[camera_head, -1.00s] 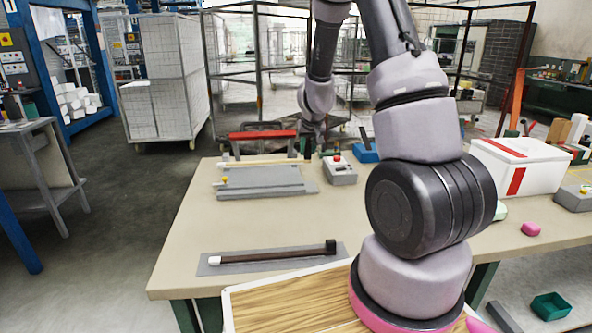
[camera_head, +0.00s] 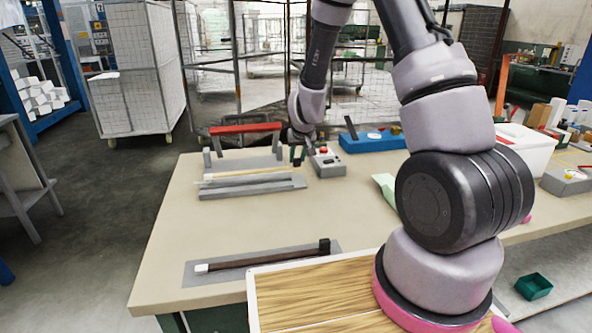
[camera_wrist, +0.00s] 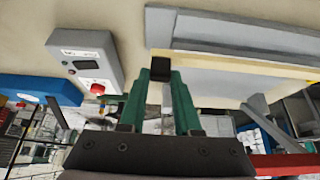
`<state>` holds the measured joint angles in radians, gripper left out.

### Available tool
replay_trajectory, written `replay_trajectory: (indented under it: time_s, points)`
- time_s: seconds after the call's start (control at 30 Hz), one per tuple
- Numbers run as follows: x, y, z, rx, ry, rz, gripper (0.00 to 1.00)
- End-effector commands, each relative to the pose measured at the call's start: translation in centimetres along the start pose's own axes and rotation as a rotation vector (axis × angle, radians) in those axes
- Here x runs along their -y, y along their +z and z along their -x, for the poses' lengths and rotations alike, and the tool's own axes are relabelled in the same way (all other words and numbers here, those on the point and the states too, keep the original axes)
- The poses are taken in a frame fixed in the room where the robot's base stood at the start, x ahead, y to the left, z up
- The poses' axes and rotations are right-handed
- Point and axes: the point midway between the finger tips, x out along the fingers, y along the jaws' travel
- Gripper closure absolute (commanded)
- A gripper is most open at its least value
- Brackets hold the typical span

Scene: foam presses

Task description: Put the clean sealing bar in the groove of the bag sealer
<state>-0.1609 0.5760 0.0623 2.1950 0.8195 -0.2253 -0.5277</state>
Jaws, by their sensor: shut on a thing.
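The clean sealing bar (camera_head: 250,174) is a thin cream strip with a black end block (camera_wrist: 160,68). My gripper (camera_wrist: 160,95), with green fingers, is shut on that black end block. In the head view my gripper (camera_head: 297,155) is at the right end of the bag sealer, partly hidden. The bag sealer (camera_head: 250,189) has a grey base and a raised red press arm (camera_head: 245,129). The bar lies lengthwise along the base, over or very close to it; I cannot tell whether it touches the groove. A brown bar (camera_head: 265,258) with a black end lies on a grey mat.
A grey control box (camera_head: 327,163) with a red button stands right of the sealer; it also shows in the wrist view (camera_wrist: 88,55). A blue device (camera_head: 372,142) is behind it. A wood-topped tray (camera_head: 330,290) is at the front. The table middle is clear.

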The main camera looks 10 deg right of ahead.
Motion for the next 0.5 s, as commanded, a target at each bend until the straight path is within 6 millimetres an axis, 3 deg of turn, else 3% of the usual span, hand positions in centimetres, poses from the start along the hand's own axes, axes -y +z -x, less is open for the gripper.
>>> replay_trajectory:
  time_s: [0.3,0.5]
  points:
    - [-0.1,2.0,-3.5,0.003,0.0,-0.002,1.0]
    - [0.0,2.2,-3.9,0.0,-0.001,-0.001,1.0]
